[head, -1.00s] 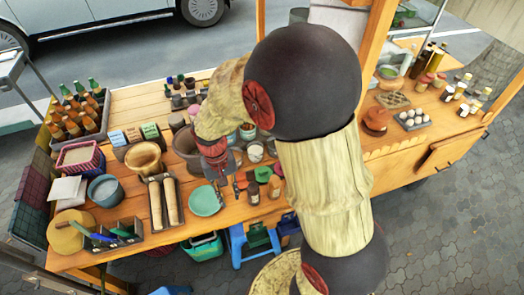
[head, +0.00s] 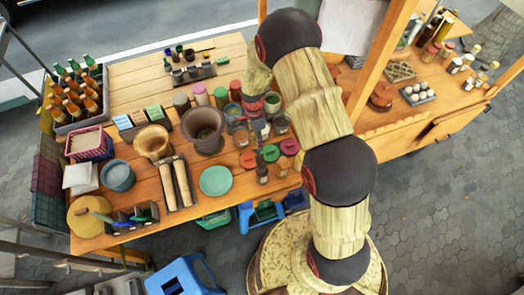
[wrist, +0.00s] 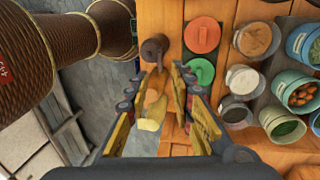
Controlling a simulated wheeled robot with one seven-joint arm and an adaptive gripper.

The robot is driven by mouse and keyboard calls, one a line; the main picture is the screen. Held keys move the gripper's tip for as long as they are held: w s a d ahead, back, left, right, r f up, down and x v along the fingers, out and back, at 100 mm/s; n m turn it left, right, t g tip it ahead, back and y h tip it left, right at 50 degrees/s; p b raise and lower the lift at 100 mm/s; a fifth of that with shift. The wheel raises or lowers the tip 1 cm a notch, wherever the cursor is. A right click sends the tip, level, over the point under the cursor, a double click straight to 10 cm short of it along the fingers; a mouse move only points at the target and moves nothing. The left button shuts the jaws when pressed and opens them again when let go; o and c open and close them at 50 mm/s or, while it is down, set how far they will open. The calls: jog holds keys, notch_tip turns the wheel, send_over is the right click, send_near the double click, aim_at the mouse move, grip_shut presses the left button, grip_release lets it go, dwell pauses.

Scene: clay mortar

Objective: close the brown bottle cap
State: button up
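Two small brown bottles stand at the table's front edge in the head view. In the wrist view, a dark brown bottle (wrist: 155,48) shows beyond my fingertips. The other bottle, with an orange-brown top (wrist: 153,92) and pale yellow lower part, appears between the fingers. My gripper (wrist: 158,70) is open, with a wide gap, and seems above the bottles rather than touching them. Whether either cap is closed cannot be told.
A red lid (wrist: 202,35) and green lid (wrist: 200,70) lie beside the bottles. Several jars and bowls (wrist: 300,90) stand farther right in the wrist view. A teal plate (head: 216,181) lies left of the bottles. A blue stool (head: 184,277) stands on the ground.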

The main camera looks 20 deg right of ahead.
aim_at(260, 159)
jog(key=shift+s+f+p, duration=0.2)
jog(key=shift+f+p, duration=0.1)
jog(key=shift+f, duration=1)
jog(key=shift+s+f+p, duration=0.25)
jog(key=shift+f+p, duration=0.1)
jog(key=shift+f, duration=0.9)
jog(key=shift+s+f+p, duration=0.2)
jog(key=shift+f+p, duration=0.1)
jog(key=shift+f, duration=1)
jog(key=shift+c, duration=1)
jog(key=c, duration=0.4)
